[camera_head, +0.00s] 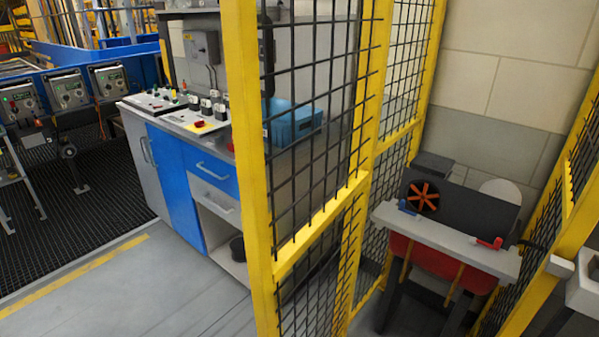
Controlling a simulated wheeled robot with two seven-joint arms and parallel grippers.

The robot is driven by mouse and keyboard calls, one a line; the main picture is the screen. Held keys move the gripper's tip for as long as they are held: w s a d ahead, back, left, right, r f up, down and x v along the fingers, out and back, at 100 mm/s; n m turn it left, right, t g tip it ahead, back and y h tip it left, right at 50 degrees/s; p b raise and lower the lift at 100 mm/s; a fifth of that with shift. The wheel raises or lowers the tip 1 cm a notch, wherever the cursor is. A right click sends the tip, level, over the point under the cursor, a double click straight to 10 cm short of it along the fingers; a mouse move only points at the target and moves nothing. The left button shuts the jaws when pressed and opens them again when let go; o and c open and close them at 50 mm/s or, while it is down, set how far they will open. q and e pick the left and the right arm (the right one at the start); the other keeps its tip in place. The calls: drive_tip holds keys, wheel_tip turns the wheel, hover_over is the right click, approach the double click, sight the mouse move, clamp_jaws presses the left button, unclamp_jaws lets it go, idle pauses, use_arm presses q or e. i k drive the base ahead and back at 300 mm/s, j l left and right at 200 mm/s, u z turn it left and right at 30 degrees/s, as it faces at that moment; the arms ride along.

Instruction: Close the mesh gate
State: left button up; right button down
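A mesh panel with a yellow frame and black wire (254,170) stands upright in the middle of the camera_head view, running back toward the wall. A second yellow-framed mesh panel (566,235) stands at the right edge, cut off by the picture. A wide opening lies between the two, and I cannot tell for certain which one is the gate. A pale grey block-like part (584,280) shows at the right edge by the right panel's frame; what it is I cannot tell. Neither of my grippers is in view.
Behind the opening stands a red and dark machine (445,258) with a pale bar and an orange wheel. The grey floor at front left is clear.

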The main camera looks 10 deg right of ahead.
sight(240, 27)
drive_tip(key=k+z, duration=0.25)
drive_tip(key=z, duration=0.2)
drive_tip(key=k+l+z, duration=0.15)
drive_tip(key=k+z, duration=0.15)
drive_tip(key=z, duration=0.2)
drive_tip(key=i+j+z, duration=0.15)
drive_tip(key=j+z, duration=0.25)
drive_tip(key=i+j+z, duration=0.1)
drive_tip(key=j+z, duration=0.3)
drive_tip(key=j, duration=0.2)
drive_tip(key=j+z, duration=0.4)
drive_tip(key=j, duration=1.85)
